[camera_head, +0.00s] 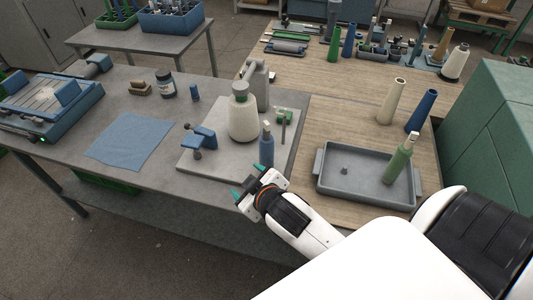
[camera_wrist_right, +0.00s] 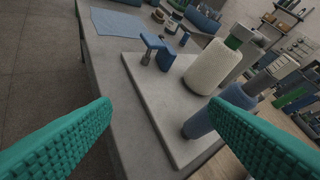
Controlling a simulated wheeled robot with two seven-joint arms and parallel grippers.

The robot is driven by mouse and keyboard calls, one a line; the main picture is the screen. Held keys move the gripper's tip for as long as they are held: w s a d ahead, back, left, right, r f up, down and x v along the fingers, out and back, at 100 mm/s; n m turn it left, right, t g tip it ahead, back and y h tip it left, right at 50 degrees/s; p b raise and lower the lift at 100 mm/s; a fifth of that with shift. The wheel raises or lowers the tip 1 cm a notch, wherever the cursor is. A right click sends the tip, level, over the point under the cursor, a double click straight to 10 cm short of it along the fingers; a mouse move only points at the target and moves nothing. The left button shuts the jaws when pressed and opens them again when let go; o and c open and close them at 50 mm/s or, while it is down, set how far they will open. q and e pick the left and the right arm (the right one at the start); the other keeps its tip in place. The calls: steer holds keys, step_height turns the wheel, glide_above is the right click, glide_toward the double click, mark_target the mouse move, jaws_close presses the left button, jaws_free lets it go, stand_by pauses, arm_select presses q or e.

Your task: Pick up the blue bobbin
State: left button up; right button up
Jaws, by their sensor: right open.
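The blue bobbin (camera_head: 267,148) stands upright near the front right edge of a pale grey board (camera_head: 193,163) on the table. In the right wrist view the blue bobbin (camera_wrist_right: 198,122) shows beyond the right-hand finger, which hides part of it. My right gripper (camera_head: 249,181) is open and empty, its teal fingers apart, just in front of the bobbin and a little to its left. The fingers also frame the right wrist view (camera_wrist_right: 160,106). The bobbin is not clearly between them. My left gripper is out of view.
A cream cone of yarn (camera_head: 242,115) stands behind the bobbin, and a blue clamp-like part (camera_head: 200,138) to its left. A grey tray (camera_head: 345,193) with a green bobbin (camera_head: 400,160) lies to the right. A blue cloth (camera_head: 128,141) lies flat on the left.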

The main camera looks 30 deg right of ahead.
steer(key=w+a+r+n+t+y, duration=0.45)
steer(key=r+n, duration=0.25)
steer(key=r, duration=0.3)
steer(key=w+a+r+n+t+y, duration=0.4)
steer(key=w+a+r+n+y, duration=0.15)
steer(key=r, duration=0.35)
steer(key=s+a+r+n+g+y, duration=0.2)
steer(key=a+n+g+y, duration=0.2)
steer(key=n+y, duration=0.3)
steer(key=n+g+h, duration=1.6)
steer(key=n, duration=0.1)
glide_above(268, 123)
step_height(268, 123, down, 9)
steer(key=shift+f, duration=0.15)
steer(key=shift+d+f+m+p, duration=0.15)
steer(key=shift+f+m+p, duration=0.1)
steer(key=shift+f+p, duration=0.1)
step_height(268, 123, down, 6)
steer(key=shift+r+p, duration=0.15)
steer(key=shift+p, duration=0.75)
steer(key=shift+f, duration=0.25)
steer(key=f+p, duration=0.1)
steer(key=f, duration=0.2)
steer(key=f+p, duration=0.1)
steer(key=shift+w+a+f+p, duration=0.2)
steer(key=shift+a+f+p, duration=0.05)
steer(key=shift+p, duration=0.05)
steer(key=shift+f, duration=0.2)
steer(key=c, duration=1)
